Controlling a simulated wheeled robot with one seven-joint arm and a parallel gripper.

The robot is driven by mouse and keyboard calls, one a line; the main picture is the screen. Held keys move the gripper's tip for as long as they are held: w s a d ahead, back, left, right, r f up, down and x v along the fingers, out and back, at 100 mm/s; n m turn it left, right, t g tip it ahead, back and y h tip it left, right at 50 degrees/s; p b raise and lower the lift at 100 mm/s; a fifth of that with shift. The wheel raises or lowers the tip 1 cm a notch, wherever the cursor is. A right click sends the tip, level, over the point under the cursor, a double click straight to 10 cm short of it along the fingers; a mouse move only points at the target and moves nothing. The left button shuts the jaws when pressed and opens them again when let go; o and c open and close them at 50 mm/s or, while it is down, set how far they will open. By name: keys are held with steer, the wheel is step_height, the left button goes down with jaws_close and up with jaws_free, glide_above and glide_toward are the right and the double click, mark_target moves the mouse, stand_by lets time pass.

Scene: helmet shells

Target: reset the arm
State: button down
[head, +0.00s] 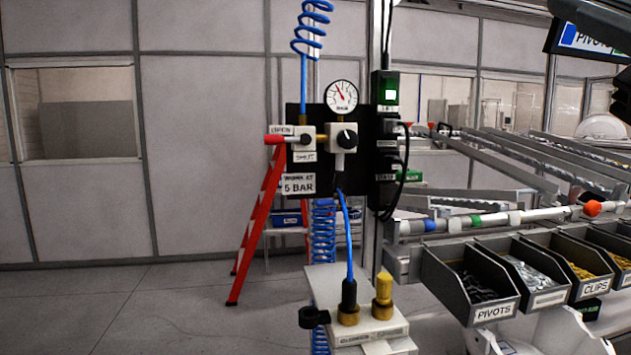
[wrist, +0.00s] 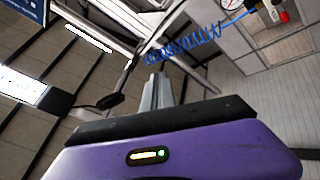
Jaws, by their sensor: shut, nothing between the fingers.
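My gripper (wrist: 158,93) shows in the wrist view, beyond the purple wrist housing with a small lit indicator. Its grey fingers are together, with nothing between them. The fingers point up and away, toward the ceiling and upper wall, and touch nothing that I can see. In the head view I cannot make out the gripper. A dark shape at the upper right corner there is cut off, and I cannot tell whether it is part of my arm.
A panel with a pressure gauge (head: 341,96) stands ahead, with a blue coiled hose (head: 311,30) above. A pivots bin (head: 491,312) and other bins line a rack at right. A white block (head: 372,330) holds two fittings. Floor at left is clear.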

steer(key=w+d+f+m+t+h, duration=0.1)
steer(key=d+f+m+t+h, duration=0.1)
steer(key=d+f+m+h, duration=0.35)
steer(key=d+f+m+t+h, duration=0.1)
steer(key=d+f+m+h, duration=0.15)
steer(key=f+m, duration=0.55)
steer(key=s+a+f+m+g+h, duration=0.1)
steer(key=s+f+m+h, duration=0.15)
steer(key=f, duration=0.75)
steer(key=s+f+m+g+h, duration=0.1)
steer(key=f+m+h, duration=0.25)
steer(key=f, duration=0.65)
steer(key=s+a+f+n+g+y, duration=0.1)
steer(key=s+a+f+g+y, duration=0.1)
steer(key=s+f, duration=0.7)
steer(key=s+a+f+n+g+y, duration=0.1)
steer(key=s+a+f+g, duration=0.3)
steer(key=s+f, duration=0.5)
steer(key=s+a+f+n+g+y, duration=0.2)
steer(key=s+a+f+g, duration=0.1)
steer(key=s+f, duration=0.6)
steer(key=shift+a+f+g+y, duration=0.3)
steer(key=shift+a+f, duration=0.4)
steer(key=shift+f, duration=0.2)
steer(key=c, duration=2.2)
jaws_free()
steer(key=shift+s+n, duration=0.1)
steer(key=shift+n, duration=0.15)
